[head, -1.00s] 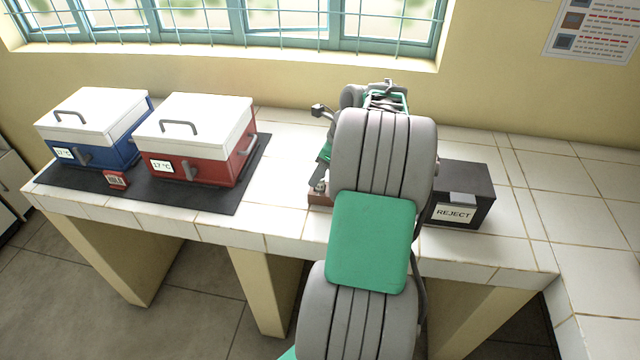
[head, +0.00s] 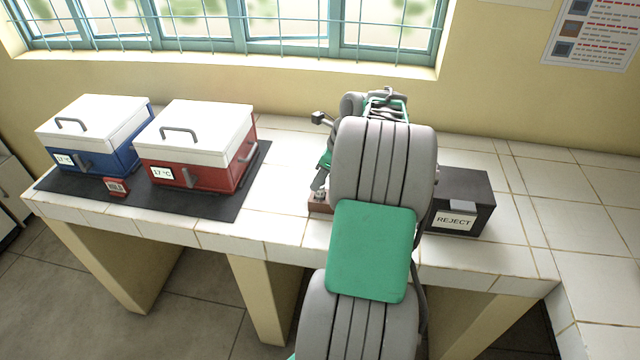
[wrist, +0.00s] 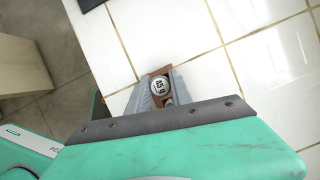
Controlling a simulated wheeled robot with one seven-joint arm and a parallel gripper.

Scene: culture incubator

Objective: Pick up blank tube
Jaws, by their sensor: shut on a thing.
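A brown block-like rack (head: 318,207) sits on the tiled bench, left of my arm in the head view. It also shows between my fingers in the wrist view (wrist: 157,73). My gripper (wrist: 160,82) points down over the rack, with its two grey fingers either side of a round pale top with dark characters (wrist: 161,86). I take this to be the top of the blank tube; the fingers are shut on it. The tube's lower part is hidden, so I cannot tell whether it is still in the rack. A second small round shape below it is partly covered.
A blue box (head: 124,155) and a red box (head: 215,176), both white-lidded, stand on a dark mat (head: 225,205) at left. A black REJECT box (head: 475,187) stands right of my arm. Bench at far right is clear.

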